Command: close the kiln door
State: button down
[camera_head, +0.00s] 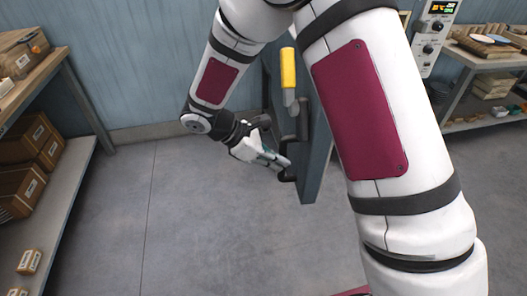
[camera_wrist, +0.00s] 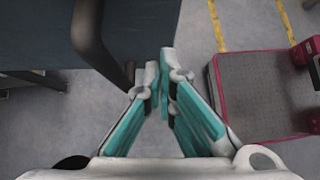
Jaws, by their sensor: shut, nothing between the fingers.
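The kiln door (camera_head: 318,150) is a grey-blue panel standing open, seen nearly edge-on in the head view. It has a yellow-gripped lever (camera_head: 288,68) and a dark pull handle (camera_head: 303,118) on its left face. My gripper (camera_head: 286,166) is shut and empty, close to the lower end of the handle. In the wrist view the door (camera_wrist: 140,25) fills the upper left, and its curved dark handle (camera_wrist: 90,40) runs down just left of my fingertips (camera_wrist: 160,68). Contact cannot be told. My arm hides most of the kiln body.
A control panel (camera_head: 436,30) with a lit display shows at the upper right. The grey floor (camera_head: 200,230) left of the door is clear.

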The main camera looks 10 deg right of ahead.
aim_at(305, 168)
jog(key=shift+s+d+r, duration=0.1)
jog(key=shift+s+d, duration=0.1)
jog(key=shift+d, duration=1.7)
